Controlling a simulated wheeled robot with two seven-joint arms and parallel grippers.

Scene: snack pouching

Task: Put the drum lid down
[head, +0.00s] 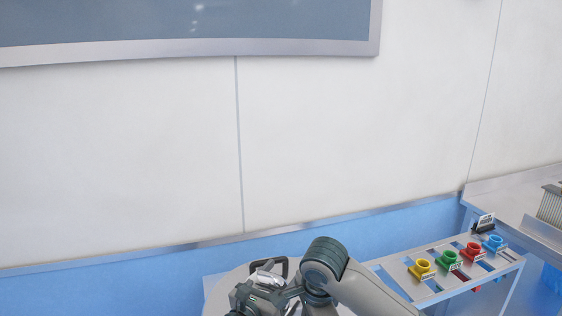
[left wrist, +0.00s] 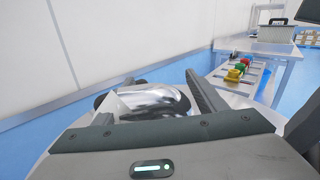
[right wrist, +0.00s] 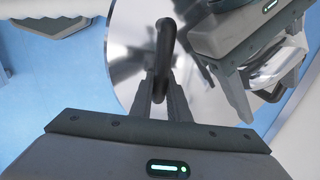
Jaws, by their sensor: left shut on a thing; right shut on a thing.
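The drum lid (right wrist: 125,60) is a round polished metal disc with a black loop handle (right wrist: 165,38). In the right wrist view my right gripper (right wrist: 163,75) is shut on that handle. What lies under the lid is hidden.
A metal rack (head: 395,268) with yellow, green, red and blue funnel-like pieces stands at the right. A metal table (head: 515,195) stands beyond it. A white wall (head: 120,160) is behind. Blue floor (right wrist: 60,90) shows left of the lid.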

